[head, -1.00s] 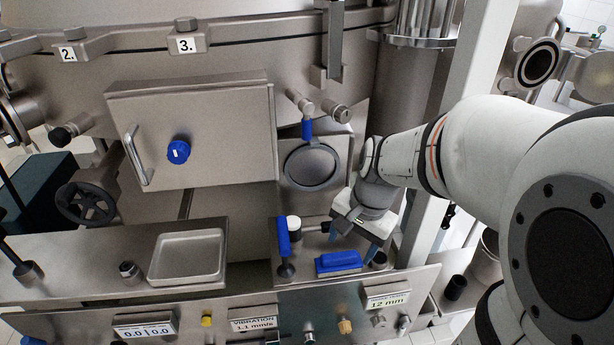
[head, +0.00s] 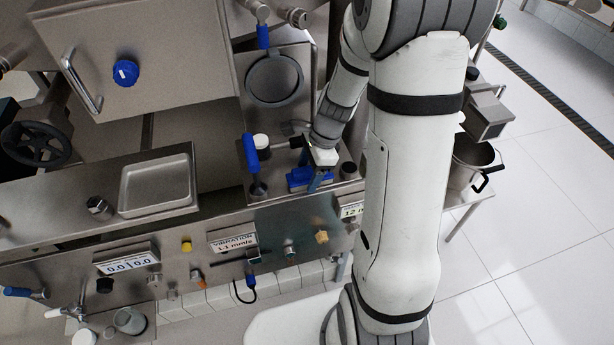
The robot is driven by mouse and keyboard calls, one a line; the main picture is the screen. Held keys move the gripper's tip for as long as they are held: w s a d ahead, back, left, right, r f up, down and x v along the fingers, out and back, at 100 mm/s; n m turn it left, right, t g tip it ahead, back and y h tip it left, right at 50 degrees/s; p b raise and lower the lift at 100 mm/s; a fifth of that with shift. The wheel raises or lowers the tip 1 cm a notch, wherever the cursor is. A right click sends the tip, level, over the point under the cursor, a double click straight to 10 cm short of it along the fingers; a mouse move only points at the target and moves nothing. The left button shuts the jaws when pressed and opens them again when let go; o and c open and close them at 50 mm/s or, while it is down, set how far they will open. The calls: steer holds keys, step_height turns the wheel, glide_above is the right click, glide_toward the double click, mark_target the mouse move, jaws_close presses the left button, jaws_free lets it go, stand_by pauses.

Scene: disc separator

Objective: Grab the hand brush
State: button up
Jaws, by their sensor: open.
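The hand brush, a blue block (head: 298,178), lies on the small steel shelf at the right of the machine in the head view. My gripper (head: 314,175) points down at it from above, and its jaws are open. One finger shows in front of the brush's near side. The gripper body hides part of the brush, and I cannot tell whether the fingers touch it.
A blue-handled lever (head: 250,153) stands just left of the brush, with a white-capped part (head: 262,141) beside it. A steel tray (head: 156,185) sits further left. A round port (head: 274,80) is behind the shelf. Control knobs line the panel below.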

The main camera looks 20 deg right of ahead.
steer(key=shift+a+f, duration=0.1)
steer(key=shift+f, duration=0.35)
steer(key=c, duration=1.1)
steer(key=shift+r, duration=0.1)
